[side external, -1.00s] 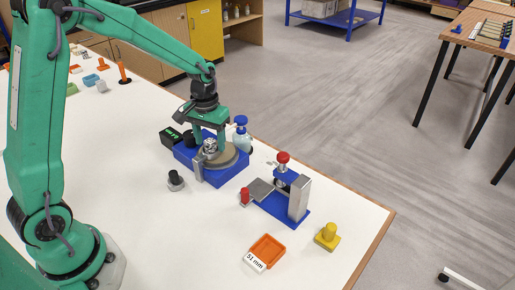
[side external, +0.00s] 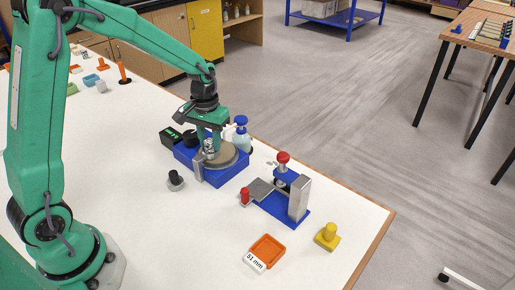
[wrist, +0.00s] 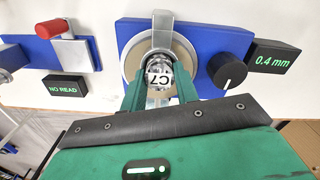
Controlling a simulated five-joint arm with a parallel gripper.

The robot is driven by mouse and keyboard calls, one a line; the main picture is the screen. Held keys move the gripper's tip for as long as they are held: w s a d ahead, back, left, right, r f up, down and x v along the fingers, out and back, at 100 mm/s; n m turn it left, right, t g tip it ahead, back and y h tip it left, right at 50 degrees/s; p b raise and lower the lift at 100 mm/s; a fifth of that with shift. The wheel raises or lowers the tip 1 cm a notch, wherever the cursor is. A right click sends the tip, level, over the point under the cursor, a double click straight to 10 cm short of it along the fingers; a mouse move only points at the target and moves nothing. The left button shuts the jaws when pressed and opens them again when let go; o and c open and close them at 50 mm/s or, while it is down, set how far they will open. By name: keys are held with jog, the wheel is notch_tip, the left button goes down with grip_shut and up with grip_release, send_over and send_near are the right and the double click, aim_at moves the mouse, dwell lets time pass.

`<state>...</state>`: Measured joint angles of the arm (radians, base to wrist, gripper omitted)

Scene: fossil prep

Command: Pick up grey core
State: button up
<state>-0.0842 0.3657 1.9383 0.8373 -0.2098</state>
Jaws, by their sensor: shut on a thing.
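The grey core (wrist: 158,75) is a small shiny cylinder with a white label reading "C7". It is between my gripper's two green fingers in the wrist view, over the round grey disc of the blue machine. My gripper (wrist: 160,90) is shut on it. In the side view my gripper (side external: 209,138) points down at the disc, and the core (side external: 209,147) shows between the fingers. I cannot tell whether the core touches the disc.
The blue machine (side external: 218,180) has a metal arm, a black knob (wrist: 228,71) and a display reading "0.4 mm" (wrist: 275,59). A blue press (side external: 285,210) with a red knob stands to its right. An orange tray (side external: 267,250) and yellow knobbed block (side external: 327,237) are nearer the front.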

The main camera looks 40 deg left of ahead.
aim_at(210, 140)
jog(key=shift+r, duration=0.1)
jog(key=shift+r, duration=0.8)
notch_tip(210, 140, up, 2)
jog(key=shift+r, duration=0.2)
jog(key=s+d+r, duration=0.5)
jog(key=d+r, duration=0.2)
jog(key=d, duration=0.3)
jog(key=shift+d, duration=0.25)
jog(key=shift+d+f, duration=0.1)
jog(key=s+d+f, duration=0.2)
jog(key=s+d, duration=0.6)
jog(key=d, duration=0.3)
jog(key=s+d+f, duration=0.3)
jog(key=s+d, duration=0.5)
jog(key=d, duration=0.3)
jog(key=shift+s+d+f, duration=0.15)
jog(key=shift+d+f, duration=0.05)
jog(key=shift+d, duration=0.1)
